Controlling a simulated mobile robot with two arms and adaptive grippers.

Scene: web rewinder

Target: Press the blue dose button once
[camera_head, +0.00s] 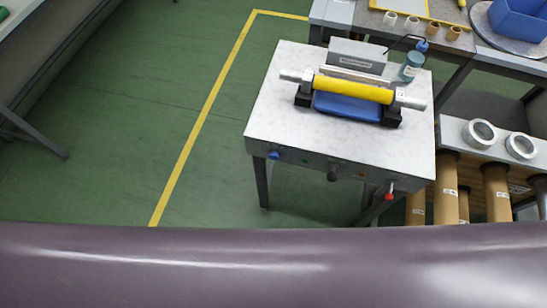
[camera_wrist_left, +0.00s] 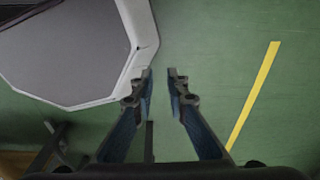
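In the head view, a small blue button-like control (camera_head: 274,155) sits at the left end of the front panel of the light-topped machine table (camera_head: 275,105). A bottle (camera_head: 411,67) at the table's back right has a blue top (camera_head: 421,46). I cannot tell from the picture which blue part is the dose button. My left gripper (camera_wrist_left: 162,74) shows in the left wrist view. Its two fingers are apart with only green floor between them, and it is empty. Neither gripper shows in the head view.
The table carries a yellow roller (camera_head: 352,90), a blue block (camera_head: 347,107) and a grey box (camera_head: 357,55). A black knob (camera_head: 332,173) and a red-tipped lever (camera_head: 389,191) are on its front. A grey panel with a pale rim (camera_wrist_left: 75,55) is near the left gripper. Floor left of the table is clear.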

